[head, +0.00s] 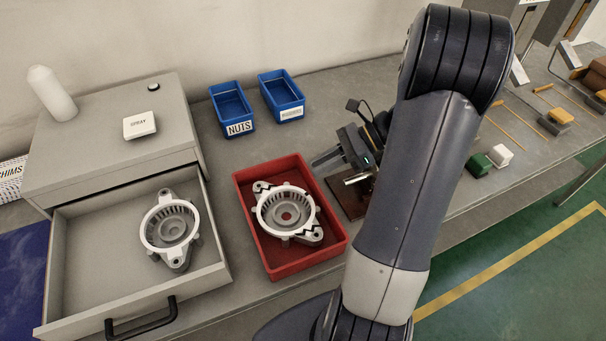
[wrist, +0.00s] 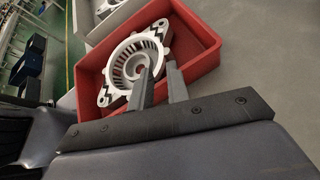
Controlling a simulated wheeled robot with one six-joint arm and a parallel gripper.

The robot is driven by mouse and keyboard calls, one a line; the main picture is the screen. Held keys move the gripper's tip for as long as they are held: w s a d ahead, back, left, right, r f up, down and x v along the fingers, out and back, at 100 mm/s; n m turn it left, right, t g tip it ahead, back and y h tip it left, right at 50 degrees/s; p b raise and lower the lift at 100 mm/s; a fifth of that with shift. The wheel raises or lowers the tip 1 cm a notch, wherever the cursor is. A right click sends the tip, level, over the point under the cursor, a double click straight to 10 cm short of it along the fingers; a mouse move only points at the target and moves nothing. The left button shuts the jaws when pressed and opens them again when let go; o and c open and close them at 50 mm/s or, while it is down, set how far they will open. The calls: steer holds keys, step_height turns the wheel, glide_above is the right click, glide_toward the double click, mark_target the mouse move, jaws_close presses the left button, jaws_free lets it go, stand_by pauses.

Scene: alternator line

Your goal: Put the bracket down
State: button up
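A pale grey ring-shaped bracket (head: 286,212) with slotted sides and black zigzag marks on its lugs lies in the red tray (head: 257,247). The same bracket (wrist: 134,62) shows in the wrist view, inside the red tray (wrist: 206,48). A similar bracket (head: 169,231) without visible dark marks lies in the open drawer (head: 90,285). My gripper (head: 325,159) is above the right rim of the red tray. In the wrist view the two fingers of my gripper (wrist: 160,68) stand apart with nothing held between them. One finger overlaps the bracket in that view; I cannot tell any contact.
Two blue bins (head: 232,108) (head: 282,94) stand behind the tray, the left one labelled NUTS. A brown-based fixture (head: 349,200) stands right of the tray.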

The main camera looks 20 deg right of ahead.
steer(key=shift+v, duration=1.7)
